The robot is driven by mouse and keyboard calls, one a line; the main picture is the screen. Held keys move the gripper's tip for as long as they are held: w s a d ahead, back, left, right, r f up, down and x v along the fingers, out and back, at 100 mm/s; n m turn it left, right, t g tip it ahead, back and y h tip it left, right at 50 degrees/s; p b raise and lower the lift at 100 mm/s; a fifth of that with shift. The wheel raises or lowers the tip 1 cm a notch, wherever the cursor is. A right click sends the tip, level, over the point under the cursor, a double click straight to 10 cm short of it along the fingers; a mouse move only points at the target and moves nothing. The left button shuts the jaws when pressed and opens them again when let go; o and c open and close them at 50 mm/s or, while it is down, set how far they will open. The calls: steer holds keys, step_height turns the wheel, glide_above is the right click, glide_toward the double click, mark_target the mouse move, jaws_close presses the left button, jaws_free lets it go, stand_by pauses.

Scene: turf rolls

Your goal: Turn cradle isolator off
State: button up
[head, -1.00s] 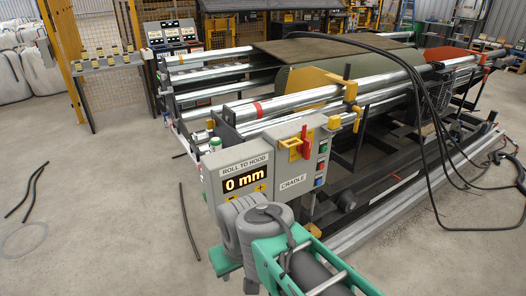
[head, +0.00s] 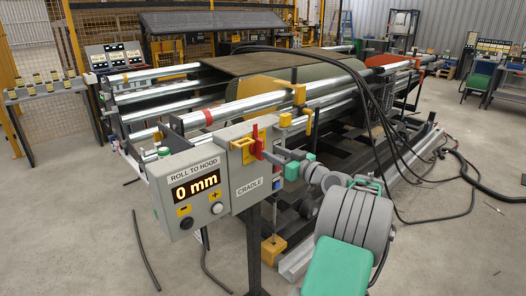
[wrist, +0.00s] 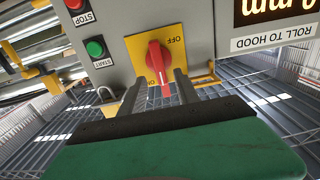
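The cradle isolator is a red rotary handle (wrist: 159,62) on a yellow plate (wrist: 136,50), on the grey box labelled CRADLE. In the wrist view, which shows the panel upside down, the handle's long end points down the picture, towards my gripper. An OFF label is readable beside it; the other lettering is unclear. In the head view the red handle (head: 256,142) stands upright, partly behind my gripper (head: 269,156). My gripper's two dark fingers (wrist: 160,78) are open, one on each side of the handle, with visible gaps. I cannot see contact.
Green START (wrist: 95,47) and red STOP (wrist: 74,5) buttons sit beside the isolator. The ROLL TO HOOD box (head: 193,187) reads 0 mm. The roller frame with turf (head: 290,75) stands behind. Black hoses (head: 385,130) hang at right. Floor at left is mostly open.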

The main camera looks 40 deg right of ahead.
mark_target(263, 148)
steer(key=w, duration=0.5)
steer(key=shift+w+p, duration=0.1)
steer(key=shift+p, duration=0.2)
jaws_close()
steer(key=shift+a, duration=0.1)
